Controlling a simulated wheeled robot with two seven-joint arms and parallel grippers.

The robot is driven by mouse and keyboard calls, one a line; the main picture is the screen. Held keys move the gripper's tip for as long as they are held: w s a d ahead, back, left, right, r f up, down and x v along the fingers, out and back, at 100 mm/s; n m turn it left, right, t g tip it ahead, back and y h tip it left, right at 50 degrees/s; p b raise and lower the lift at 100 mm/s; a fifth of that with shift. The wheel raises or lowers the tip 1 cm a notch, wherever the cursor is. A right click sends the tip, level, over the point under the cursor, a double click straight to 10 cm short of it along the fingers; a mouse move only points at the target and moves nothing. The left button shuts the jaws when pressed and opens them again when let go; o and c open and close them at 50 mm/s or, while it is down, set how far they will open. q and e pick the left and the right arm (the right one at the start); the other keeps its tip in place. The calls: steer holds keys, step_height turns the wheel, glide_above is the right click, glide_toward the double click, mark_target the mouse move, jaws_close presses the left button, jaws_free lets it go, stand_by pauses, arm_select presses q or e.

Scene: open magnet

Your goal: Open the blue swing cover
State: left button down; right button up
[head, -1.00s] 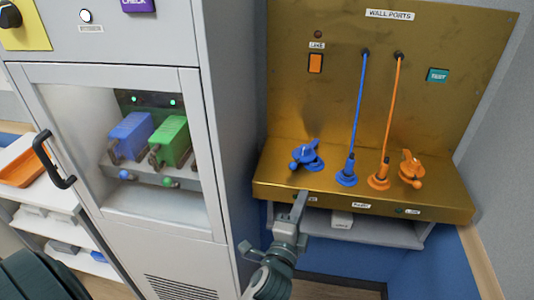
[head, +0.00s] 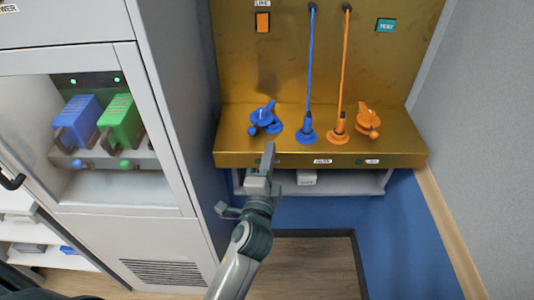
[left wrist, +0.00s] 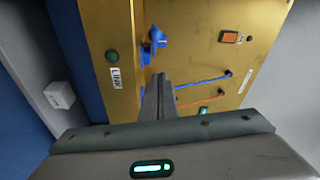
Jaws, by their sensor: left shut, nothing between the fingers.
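The blue swing cover (head: 264,116) sits on the left part of the brass ledge, with a small knob on its lower left side. It also shows in the left wrist view (left wrist: 157,37), beyond the fingertips. My left gripper (head: 268,150) is shut and empty at the ledge's front edge, just below and in front of the blue cover, apart from it in the head view. In the left wrist view its fingers (left wrist: 158,85) point toward the cover. What lies under the cover is hidden. My right gripper is not in view.
A blue plug (head: 306,132) with its cable stands right of the cover. An orange plug (head: 339,131) and an orange swing cover (head: 367,121) stand farther right. The brass ledge (head: 230,150) juts out over a grey shelf (head: 350,184). A grey cabinet (head: 165,235) stands close on the left.

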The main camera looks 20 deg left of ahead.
mark_target(253, 133)
arm_select(q)
steer(key=w+p, duration=0.1)
steer(key=w, duration=0.4)
steer(key=w+a+p, duration=0.1)
steer(key=w, duration=0.1)
steer(key=shift+w+a+r+p, duration=0.1)
steer(key=shift+w+r+p, duration=0.2)
steer(key=shift+w+r, duration=0.1)
steer(key=a, duration=0.1)
steer(key=s+a+p, duration=0.1)
steer(key=shift+s+a+f, duration=0.3)
steer(key=shift+a+f, duration=0.05)
steer(key=shift+f, duration=0.05)
steer(key=shift+s+a+f, duration=0.15)
steer(key=shift+s+a, duration=0.05)
steer(key=shift+a, duration=0.15)
steer(key=shift+a+p, duration=0.25)
steer(key=shift+p, duration=0.05)
steer(key=shift+a, duration=0.85)
steer(key=shift+d, duration=0.1)
